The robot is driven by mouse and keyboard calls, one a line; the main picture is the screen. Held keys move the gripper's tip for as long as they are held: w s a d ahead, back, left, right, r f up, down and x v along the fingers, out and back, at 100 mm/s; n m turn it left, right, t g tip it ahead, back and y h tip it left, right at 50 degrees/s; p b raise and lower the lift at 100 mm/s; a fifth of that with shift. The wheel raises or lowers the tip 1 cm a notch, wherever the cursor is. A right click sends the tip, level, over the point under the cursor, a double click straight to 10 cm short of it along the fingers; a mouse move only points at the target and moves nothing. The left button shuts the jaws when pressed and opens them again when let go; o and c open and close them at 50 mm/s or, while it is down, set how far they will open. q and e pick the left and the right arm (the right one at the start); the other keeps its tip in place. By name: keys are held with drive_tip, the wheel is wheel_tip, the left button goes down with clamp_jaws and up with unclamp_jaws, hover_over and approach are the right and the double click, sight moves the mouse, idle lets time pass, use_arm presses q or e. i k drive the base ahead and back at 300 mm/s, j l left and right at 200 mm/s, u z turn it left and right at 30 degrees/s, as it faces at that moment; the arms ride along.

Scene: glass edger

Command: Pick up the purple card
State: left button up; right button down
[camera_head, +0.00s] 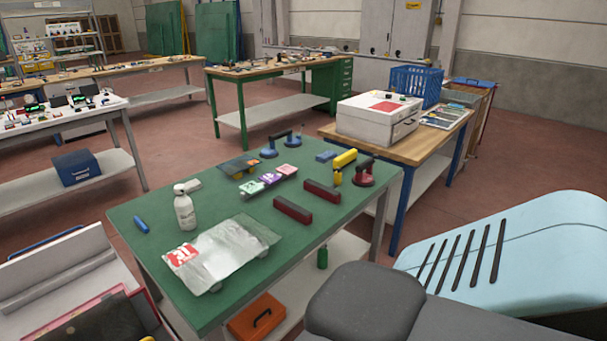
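The purple card (270,178) is small and lies in a short row on the green-topped table (235,213), right of the middle of its far half. A green-and-white card (251,187) is at its left and a pink card (288,169) at its right. The cards seem to rest on a dark, low holder, too small to make out. Neither of my grippers shows in this view.
Near the cards are two dark red bars (292,210), a white bottle (185,210), a silver bag (222,253), suction cups (363,174) and a yellow item (345,158). Bare green tabletop lies between the bottle and the cards. A wooden-topped table (400,145) stands behind right.

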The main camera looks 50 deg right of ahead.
sight(269, 178)
drive_tip(key=z, duration=1.5)
drive_tip(key=i+l, duration=0.3)
drive_tip(key=i+l+u, duration=0.15)
drive_tip(key=i+l, duration=0.2)
drive_tip(key=l, duration=0.2)
